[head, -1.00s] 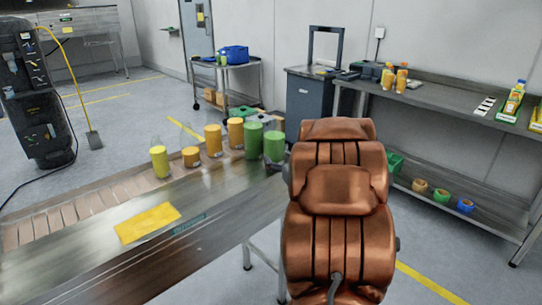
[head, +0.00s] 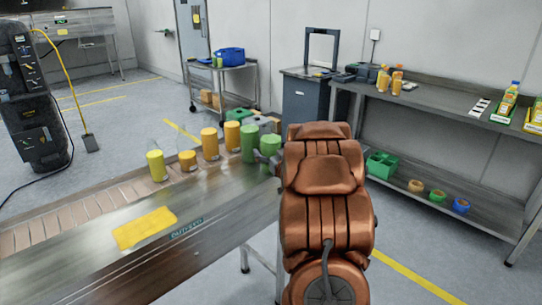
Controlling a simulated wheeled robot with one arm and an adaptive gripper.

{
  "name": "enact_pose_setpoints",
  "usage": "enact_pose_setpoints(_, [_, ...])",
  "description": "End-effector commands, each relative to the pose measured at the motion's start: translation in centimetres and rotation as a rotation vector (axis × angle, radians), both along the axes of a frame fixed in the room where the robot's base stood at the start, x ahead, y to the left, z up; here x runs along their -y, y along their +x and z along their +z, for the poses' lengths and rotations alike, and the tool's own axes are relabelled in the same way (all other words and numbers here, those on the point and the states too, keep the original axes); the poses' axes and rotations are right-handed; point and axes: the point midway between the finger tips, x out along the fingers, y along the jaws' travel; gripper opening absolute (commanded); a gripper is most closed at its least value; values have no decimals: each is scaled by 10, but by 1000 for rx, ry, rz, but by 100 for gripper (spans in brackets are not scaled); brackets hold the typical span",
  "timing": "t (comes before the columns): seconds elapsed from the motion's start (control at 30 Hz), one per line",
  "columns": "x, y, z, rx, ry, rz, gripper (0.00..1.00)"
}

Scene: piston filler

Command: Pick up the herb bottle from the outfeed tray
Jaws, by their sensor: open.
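Several filled bottles stand in a row along the far side of the steel outfeed tray (head: 85,262). Two are green, a nearer-left green bottle (head: 249,145) and a right green bottle (head: 270,146); green suggests herb, but I cannot read any label. My gripper (head: 264,160) shows only as a small grey part beside the copper-coloured arm, just in front of the green bottles. It is open and holds nothing that I can see. Whether its fingers touch or surround a green bottle cannot be told, as my arm hides most of it.
A yellow bottle (head: 155,166) and orange bottles (head: 210,144) stand left of the green ones. A yellow pad (head: 145,228) lies on the tray. A shelf bench (head: 440,110) with bottles and cartons stands at right. A cart (head: 222,85) is behind.

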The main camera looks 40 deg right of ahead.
Motion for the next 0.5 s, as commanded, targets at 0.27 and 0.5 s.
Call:
enact_pose_setpoints(0.27, [1, 2, 0, -1, 0, 0, 96])
enact_pose_setpoints(0.5, [1, 2, 0, -1, 0, 0, 71])
